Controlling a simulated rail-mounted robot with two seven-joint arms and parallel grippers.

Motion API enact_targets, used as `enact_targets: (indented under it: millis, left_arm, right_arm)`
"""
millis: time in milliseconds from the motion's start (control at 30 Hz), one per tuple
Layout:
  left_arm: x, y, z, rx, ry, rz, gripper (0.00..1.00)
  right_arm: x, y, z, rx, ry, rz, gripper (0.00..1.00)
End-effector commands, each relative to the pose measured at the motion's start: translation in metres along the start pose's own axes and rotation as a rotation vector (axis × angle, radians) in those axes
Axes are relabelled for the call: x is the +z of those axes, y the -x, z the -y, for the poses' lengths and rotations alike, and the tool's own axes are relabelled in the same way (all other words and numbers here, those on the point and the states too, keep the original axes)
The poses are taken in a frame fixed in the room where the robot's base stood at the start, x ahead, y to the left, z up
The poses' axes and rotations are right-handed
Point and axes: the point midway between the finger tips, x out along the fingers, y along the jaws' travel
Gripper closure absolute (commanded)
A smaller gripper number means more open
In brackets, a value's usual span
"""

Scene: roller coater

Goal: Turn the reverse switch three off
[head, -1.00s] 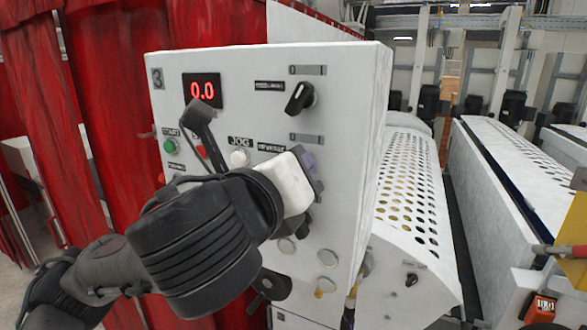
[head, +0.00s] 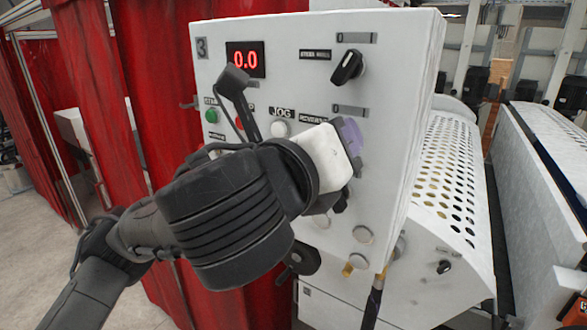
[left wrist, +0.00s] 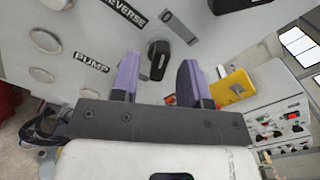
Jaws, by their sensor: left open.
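The white control panel marked 3 (head: 290,85) stands ahead. The REVERSE label (head: 313,118) shows on it, but my left gripper (head: 350,140) hides the reverse switch beside it in the head view. My left gripper has purple fingers. They are apart and empty, close to the panel front. Contact cannot be told. My right gripper is not in view.
An upper black knob (head: 347,67), a red 0.0 display (head: 246,59), a green button (head: 211,116) and a white JOG button (head: 279,129) surround my gripper on the panel. A perforated guard (head: 445,175) is to the right. A red curtain (head: 145,90) hangs behind.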

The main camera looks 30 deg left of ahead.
Motion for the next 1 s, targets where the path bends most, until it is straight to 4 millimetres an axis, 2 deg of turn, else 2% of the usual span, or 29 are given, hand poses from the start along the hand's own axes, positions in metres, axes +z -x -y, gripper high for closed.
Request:
enact_targets:
  millis: [300, 500, 700, 1000]
  left_arm:
    - [-0.003, 0.064, -0.001, -0.006, -0.001, 0.004, 0.58]
    - [-0.002, 0.097, -0.001, -0.004, -0.002, 0.003, 0.58]
    - [-0.001, 0.116, 0.0, -0.003, -0.001, 0.003, 0.58]
    - [0.0, 0.123, 0.0, 0.0, -0.001, 0.001, 0.58]
  right_arm:
    - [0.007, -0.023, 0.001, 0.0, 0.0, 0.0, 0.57]
    - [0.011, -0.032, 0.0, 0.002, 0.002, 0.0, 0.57]
    - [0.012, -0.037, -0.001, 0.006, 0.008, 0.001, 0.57]
    - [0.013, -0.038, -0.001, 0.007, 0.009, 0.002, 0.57]
